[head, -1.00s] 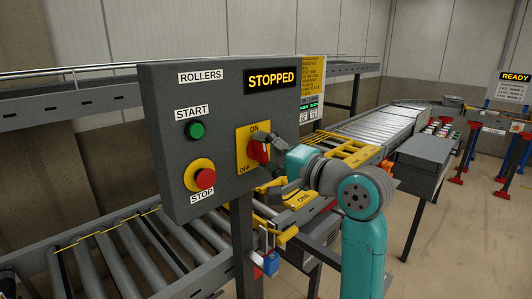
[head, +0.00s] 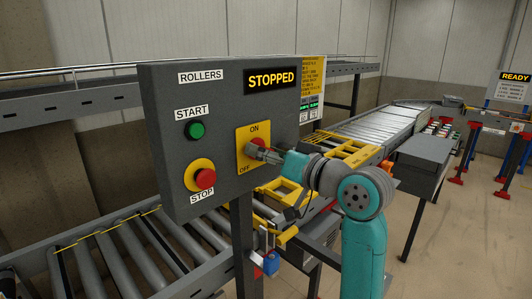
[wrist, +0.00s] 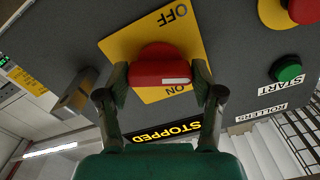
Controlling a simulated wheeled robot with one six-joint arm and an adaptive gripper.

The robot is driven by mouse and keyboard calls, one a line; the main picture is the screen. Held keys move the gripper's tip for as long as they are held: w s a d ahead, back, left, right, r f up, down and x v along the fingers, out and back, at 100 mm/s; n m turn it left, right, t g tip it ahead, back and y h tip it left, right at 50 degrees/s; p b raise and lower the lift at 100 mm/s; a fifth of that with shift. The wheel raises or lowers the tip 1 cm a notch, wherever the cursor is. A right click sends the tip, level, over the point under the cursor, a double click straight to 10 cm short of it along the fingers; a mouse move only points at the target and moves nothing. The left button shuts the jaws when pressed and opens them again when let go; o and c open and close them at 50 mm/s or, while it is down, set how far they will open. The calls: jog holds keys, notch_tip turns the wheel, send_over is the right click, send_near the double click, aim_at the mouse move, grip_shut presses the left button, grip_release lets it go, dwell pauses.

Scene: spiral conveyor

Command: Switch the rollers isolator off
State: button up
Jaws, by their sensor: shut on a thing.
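The rollers isolator is a red rotary knob (wrist: 158,66) on a yellow plate (wrist: 120,45) marked ON and OFF. In the head view the plate (head: 243,134) is on the grey control panel (head: 220,105), with ON at the top and OFF at the lower left. My gripper (wrist: 160,78) has one finger on each side of the knob and is shut on it. A white mark on the knob lies close to the ON lettering in the wrist view. In the head view my gripper (head: 256,150) hides most of the knob. The display (head: 271,80) reads STOPPED.
The green START button (head: 194,130) and red STOP button (head: 204,178) are left of the isolator. A blue padlock (head: 271,263) hangs below the panel. The roller conveyor (head: 130,255) runs under the panel. A grey box (head: 433,155) stands to the right.

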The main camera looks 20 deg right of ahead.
jog(key=shift+n, duration=2.2)
jog(key=o, duration=1.1)
jog(key=shift+o, duration=0.2)
jog(key=v, duration=1.2)
